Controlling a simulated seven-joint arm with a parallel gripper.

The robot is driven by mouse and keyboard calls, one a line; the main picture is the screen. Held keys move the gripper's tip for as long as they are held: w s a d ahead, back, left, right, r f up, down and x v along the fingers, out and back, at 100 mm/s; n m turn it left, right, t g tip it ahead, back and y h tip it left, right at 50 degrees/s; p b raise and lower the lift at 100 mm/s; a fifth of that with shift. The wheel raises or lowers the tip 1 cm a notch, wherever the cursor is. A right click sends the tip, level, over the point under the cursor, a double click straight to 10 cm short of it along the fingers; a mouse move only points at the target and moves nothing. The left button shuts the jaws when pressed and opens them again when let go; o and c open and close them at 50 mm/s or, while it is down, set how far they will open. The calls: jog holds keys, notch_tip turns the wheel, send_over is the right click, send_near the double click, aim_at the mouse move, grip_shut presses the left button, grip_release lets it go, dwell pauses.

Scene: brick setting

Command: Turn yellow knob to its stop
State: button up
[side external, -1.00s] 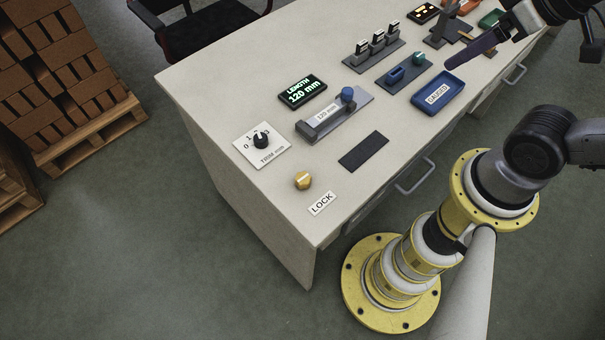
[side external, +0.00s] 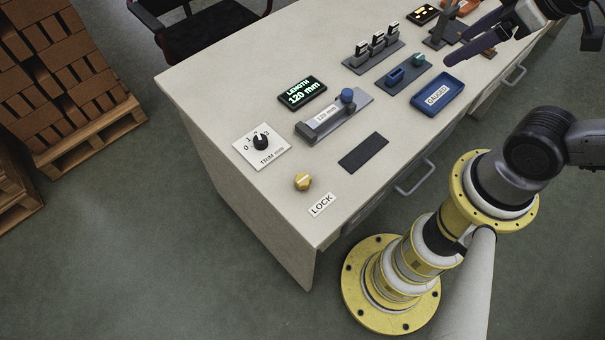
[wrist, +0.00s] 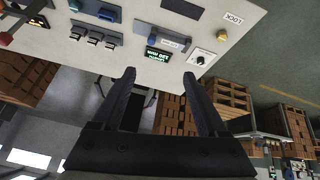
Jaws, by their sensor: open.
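The yellow knob (side external: 303,181) sits on the near left part of the bench top, just behind the LOCK label (side external: 322,204). The knob also shows small near the top of the wrist view (wrist: 222,35), with the LOCK label (wrist: 233,18) above it. My gripper (side external: 453,62) is in the upper right of the side view, above the far right part of the bench, well away from the knob. Its two fingers are apart with nothing between them, as the wrist view also shows (wrist: 159,73).
A trim dial (side external: 261,142), a length display (side external: 302,92), a slide gauge with a blue knob (side external: 347,95) and a dark pad (side external: 363,152) are near the knob. A blue tray (side external: 438,94) and switches (side external: 377,38) lie further back. Bench around the knob is clear.

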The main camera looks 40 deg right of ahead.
jog(key=w+a+r+n, duration=0.1)
jog(key=w+a+n, duration=0.2)
jog(key=w+n, duration=0.4)
jog(key=n+g, duration=0.6)
jog(key=n, duration=0.5)
send_over(302, 180)
notch_tip(302, 180, down, 20)
notch_tip(302, 180, down, 12)
jog(key=shift+d+f, duration=0.1)
jog(key=shift+f, duration=0.15)
grip_shut()
